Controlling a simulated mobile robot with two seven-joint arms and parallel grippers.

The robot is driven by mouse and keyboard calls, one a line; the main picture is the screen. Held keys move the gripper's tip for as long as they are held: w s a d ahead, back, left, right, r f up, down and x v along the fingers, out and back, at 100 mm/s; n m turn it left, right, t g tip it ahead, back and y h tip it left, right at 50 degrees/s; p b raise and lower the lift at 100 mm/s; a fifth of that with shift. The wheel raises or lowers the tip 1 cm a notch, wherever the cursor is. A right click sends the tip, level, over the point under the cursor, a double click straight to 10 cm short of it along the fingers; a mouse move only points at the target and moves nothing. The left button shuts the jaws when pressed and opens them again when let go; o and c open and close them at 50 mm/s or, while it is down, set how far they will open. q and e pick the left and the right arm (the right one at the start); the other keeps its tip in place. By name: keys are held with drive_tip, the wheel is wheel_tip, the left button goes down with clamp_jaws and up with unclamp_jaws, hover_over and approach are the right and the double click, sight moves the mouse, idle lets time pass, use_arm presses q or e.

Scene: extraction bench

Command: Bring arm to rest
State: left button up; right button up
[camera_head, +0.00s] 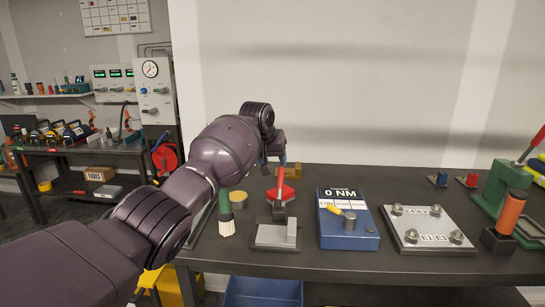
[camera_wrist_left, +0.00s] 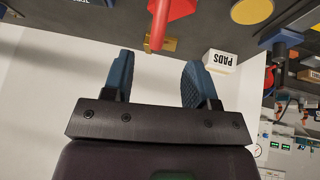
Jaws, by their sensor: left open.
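My left arm reaches in from the left in the head view, over the bench (camera_head: 330,265). Its left gripper (camera_head: 274,150) is raised above the bench's back part, mostly hidden behind my own wrist. In the left wrist view the two blue fingers of the left gripper (camera_wrist_left: 158,82) stand wide apart with nothing between them. A red-topped tool on a grey stand (camera_head: 281,192) is below and near the gripper in the head view; its red part (camera_wrist_left: 168,18) shows beyond the fingers in the wrist view. My right gripper is not in view.
The bench also holds a green-handled brush (camera_head: 226,220), a blue torque tester (camera_head: 348,238), a bolted plate (camera_head: 425,238), an orange-handled tool (camera_head: 509,214) and a green press (camera_head: 488,192). A white pads box (camera_wrist_left: 220,61) shows in the wrist view. A side bench (camera_head: 70,150) stands left.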

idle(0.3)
use_arm(q)
drive_tip(key=w+d+r+m+t+h, duration=0.2)
drive_tip(key=d+r+m+t, duration=0.15)
drive_tip(key=r+t, duration=0.6)
drive_tip(key=s+a+f, duration=0.5)
drive_tip(key=s+f, duration=0.1)
drive_tip(key=f, duration=0.1)
drive_tip(key=s+a+f+t, duration=0.1)
drive_tip(key=s+a+f, duration=0.4)
drive_tip(key=s+f, duration=0.2)
drive_tip(key=s+a+f+n+t, duration=0.1)
drive_tip(key=s+a+f, duration=0.4)
drive_tip(key=s+f, duration=0.2)
drive_tip(key=shift+s+f+y, duration=0.25)
drive_tip(key=shift+f+y, duration=0.05)
drive_tip(key=shift+f, duration=0.85)
drive_tip(key=s+a+f+n+g+y, duration=0.1)
drive_tip(key=s+a+f+g, duration=0.1)
drive_tip(key=s+f, duration=0.6)
drive_tip(key=s+a+f+n+g+y, duration=0.1)
drive_tip(key=s+a+f, duration=0.4)
drive_tip(key=s, duration=0.9)
drive_tip(key=s+a+f+n+g+y, duration=0.1)
drive_tip(key=s+a+f, duration=0.3)
drive_tip(key=s+f, duration=0.6)
drive_tip(key=shift+s+f+g+y, duration=0.4)
drive_tip(key=shift+f+g+y, duration=0.2)
drive_tip(key=shift+g, duration=0.25)
